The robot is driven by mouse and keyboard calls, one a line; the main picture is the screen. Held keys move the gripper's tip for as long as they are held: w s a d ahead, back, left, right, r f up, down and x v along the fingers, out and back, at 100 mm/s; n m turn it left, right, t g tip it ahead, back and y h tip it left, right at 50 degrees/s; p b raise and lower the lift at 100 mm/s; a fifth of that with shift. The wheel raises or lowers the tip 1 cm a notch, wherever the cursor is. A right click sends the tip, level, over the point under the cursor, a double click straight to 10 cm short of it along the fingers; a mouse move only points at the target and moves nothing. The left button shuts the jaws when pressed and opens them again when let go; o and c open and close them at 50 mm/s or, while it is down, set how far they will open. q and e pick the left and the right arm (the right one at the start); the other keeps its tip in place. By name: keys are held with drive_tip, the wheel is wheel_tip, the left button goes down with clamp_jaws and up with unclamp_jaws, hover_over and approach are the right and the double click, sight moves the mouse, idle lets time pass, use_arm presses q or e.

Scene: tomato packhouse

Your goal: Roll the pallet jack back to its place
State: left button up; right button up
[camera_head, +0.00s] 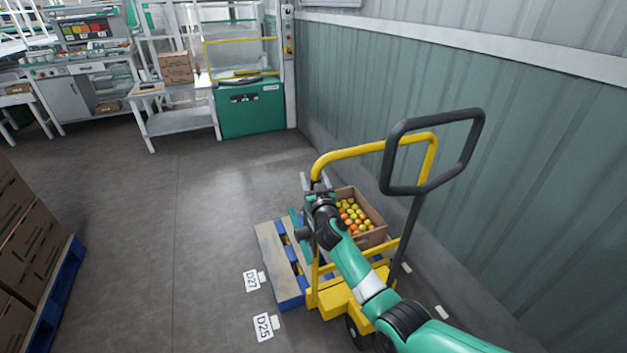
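The pallet jack (342,301) stands at the lower right, near the corrugated wall. It has a yellow body, a yellow hoop frame and a dark loop handle (388,150) on a tilted shaft. My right arm comes in from the lower right across the jack. My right gripper (308,184) is at the left upright of the yellow hoop, near its upper bend. The fingers are small and overlap the bar, so I cannot tell whether they are closed on it. My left gripper is not in view.
A blue pallet with pale boards (270,250) lies beside the jack, with a tomato crate (372,238) behind my arm. Floor labels D27 (251,280) and D25 (263,327) lie nearby. Stacked cartons (30,240) stand left. A green machine (250,110) stands behind. The middle floor is clear.

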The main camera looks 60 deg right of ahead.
clamp_jaws()
idle(1.2)
